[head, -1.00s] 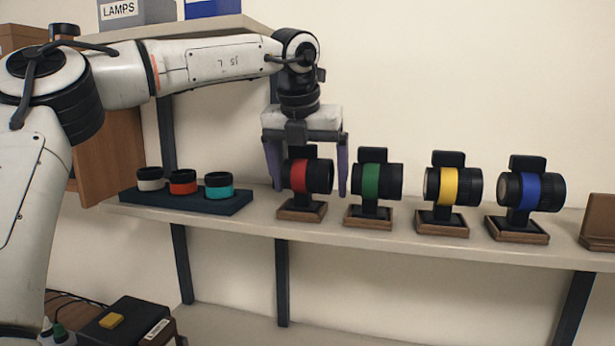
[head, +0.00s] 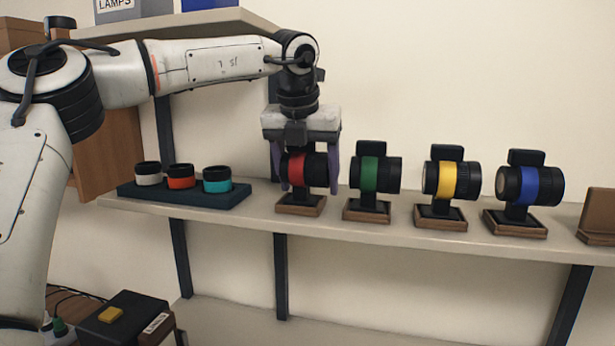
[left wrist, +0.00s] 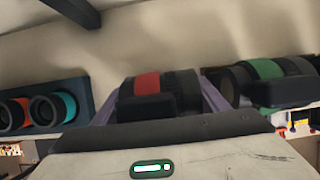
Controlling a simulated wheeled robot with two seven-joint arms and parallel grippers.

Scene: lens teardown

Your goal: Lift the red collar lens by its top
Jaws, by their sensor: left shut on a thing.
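The red collar lens (head: 297,170) is a black barrel with a red band, on a small wooden stand (head: 300,205) on the shelf. My left gripper (head: 307,180) points down over it from above, shut on the lens, with one purple finger on each side of the barrel. The lens still appears to be at the stand. In the left wrist view the lens (left wrist: 146,84) lies between the purple fingers, with a black block in front of part of it. My right gripper is in neither view.
Lenses with green (head: 369,175), yellow (head: 445,181) and blue (head: 527,186) collars stand to the right, the green one close by. A dark tray (head: 190,198) with white, orange and teal rings is at the left. An upper shelf (head: 190,24) is behind my arm.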

